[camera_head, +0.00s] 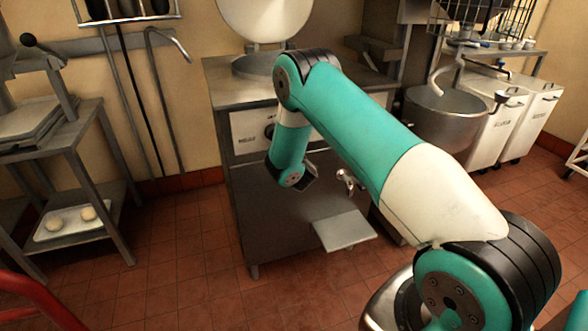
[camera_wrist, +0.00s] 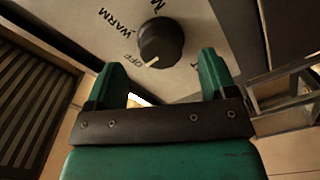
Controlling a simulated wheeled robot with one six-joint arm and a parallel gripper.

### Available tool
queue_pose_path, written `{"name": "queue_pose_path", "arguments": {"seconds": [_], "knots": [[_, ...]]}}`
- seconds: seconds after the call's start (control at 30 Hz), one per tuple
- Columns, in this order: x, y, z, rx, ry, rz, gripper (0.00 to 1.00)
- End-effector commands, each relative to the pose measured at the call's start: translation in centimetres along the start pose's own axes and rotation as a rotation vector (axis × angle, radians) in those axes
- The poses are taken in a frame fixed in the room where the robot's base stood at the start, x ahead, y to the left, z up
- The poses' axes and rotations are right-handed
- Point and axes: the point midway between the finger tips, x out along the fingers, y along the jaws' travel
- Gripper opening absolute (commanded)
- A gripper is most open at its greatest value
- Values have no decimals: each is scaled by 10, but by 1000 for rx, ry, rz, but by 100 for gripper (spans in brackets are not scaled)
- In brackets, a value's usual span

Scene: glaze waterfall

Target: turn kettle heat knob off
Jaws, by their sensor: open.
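The heat knob (camera_wrist: 161,43) is a dark round dial on a pale panel in the wrist view. WARM and OFF are printed beside it, with other lettering partly cut off. Its white pointer mark sits at the lower left edge, close to the OFF word. My gripper (camera_wrist: 160,62) is open and empty, with one green finger to each side below the knob. The knob stands ahead of the gap, and no contact shows. In the head view, the knob (camera_head: 270,130) is on the steel cabinet's front, partly behind my arm. My gripper's fingers cannot be made out there.
A round vessel with a raised lid (camera_head: 265,14) tops the steel cabinet (camera_head: 250,185). A tap (camera_head: 348,181) and a low shelf (camera_head: 345,229) stick out from its front. A mixer bowl (camera_head: 447,118) stands right; a rack (camera_head: 70,140) stands left. Floor between is clear.

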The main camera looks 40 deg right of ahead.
Motion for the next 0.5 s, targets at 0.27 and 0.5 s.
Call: {"name": "queue_pose_path", "arguments": {"seconds": [0.27, 0.5], "knots": [[-34, -9, 4, -2, 3, -1, 78], [-62, -8, 4, -1, 4, 0, 78]]}}
